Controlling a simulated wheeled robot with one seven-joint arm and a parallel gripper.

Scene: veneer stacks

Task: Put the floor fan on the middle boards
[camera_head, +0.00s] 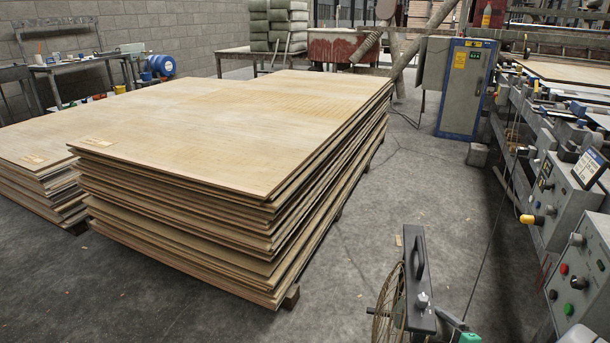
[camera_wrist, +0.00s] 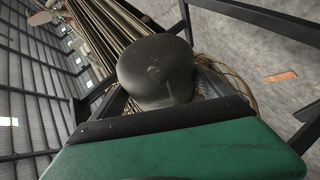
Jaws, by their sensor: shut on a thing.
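The floor fan (camera_head: 388,308) is at the bottom of the head view, right of the large board stack and apart from it. Its wire cage and black handle (camera_head: 419,262) show; its lower part is cut off. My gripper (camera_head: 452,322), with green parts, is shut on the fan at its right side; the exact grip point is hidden. In the wrist view, the fan's dark round motor housing (camera_wrist: 158,70) and part of its cage (camera_wrist: 238,88) lie beyond my green gripper part (camera_wrist: 180,152). The large middle boards (camera_head: 235,115) form a tall stack with a broad, bare top.
A lower board stack (camera_head: 32,150) stands at the left. Machine consoles (camera_head: 575,205) line the right side, with a blue cabinet (camera_head: 467,90) farther back.

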